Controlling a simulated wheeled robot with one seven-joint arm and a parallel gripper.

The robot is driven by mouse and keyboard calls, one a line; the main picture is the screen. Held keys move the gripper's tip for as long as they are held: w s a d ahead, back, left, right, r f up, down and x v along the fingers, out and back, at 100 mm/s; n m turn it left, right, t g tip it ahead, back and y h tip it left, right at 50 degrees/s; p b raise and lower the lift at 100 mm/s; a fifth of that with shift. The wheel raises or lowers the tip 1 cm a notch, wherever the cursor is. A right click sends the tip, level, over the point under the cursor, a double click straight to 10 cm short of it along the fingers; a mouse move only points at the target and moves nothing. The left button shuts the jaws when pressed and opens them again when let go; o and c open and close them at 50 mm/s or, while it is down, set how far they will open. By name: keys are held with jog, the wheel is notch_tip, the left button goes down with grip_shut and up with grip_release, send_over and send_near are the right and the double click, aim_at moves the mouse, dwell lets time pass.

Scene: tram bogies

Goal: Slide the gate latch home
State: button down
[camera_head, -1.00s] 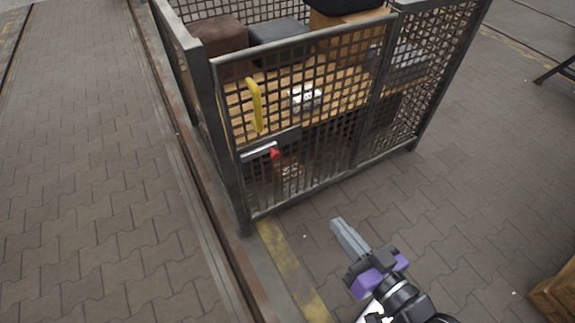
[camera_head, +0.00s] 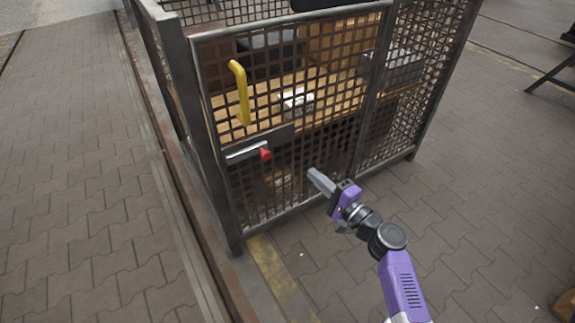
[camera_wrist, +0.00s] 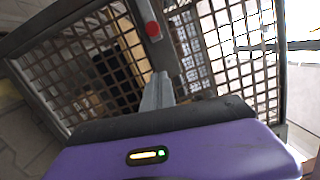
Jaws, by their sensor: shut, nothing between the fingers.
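The gate (camera_head: 305,72) is a dark metal mesh panel in a cage frame, and it appears shut. Its latch (camera_head: 246,152) is a pale bar with a red knob (camera_head: 265,154) at its right end, low on the gate's left side. The knob also shows at the top of the wrist view (camera_wrist: 152,29). A yellow handle (camera_head: 241,92) stands above the latch. My gripper (camera_head: 313,175) is shut and empty, in front of the gate, to the right of and slightly lower than the knob, not touching it. It also shows in the wrist view (camera_wrist: 160,80).
Inside the cage are a wooden shelf (camera_head: 262,101), a small white box (camera_head: 297,101) and dark boxes. A rail (camera_head: 178,180) runs along the left. A wooden crate (camera_head: 565,306) is at the lower right. The paved floor (camera_head: 480,180) on the right is clear.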

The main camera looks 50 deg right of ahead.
jog(key=w+a+r, duration=0.1)
jog(key=w+a, duration=0.1)
jog(key=w, duration=0.9)
jog(key=shift+w, duration=0.15)
jog(key=shift+a, duration=0.15)
jog(key=w+a+b, duration=0.1)
jog(key=w+a, duration=0.1)
jog(key=a, duration=0.4)
jog(key=shift+a, duration=0.35)
jog(key=shift+a, duration=0.1)
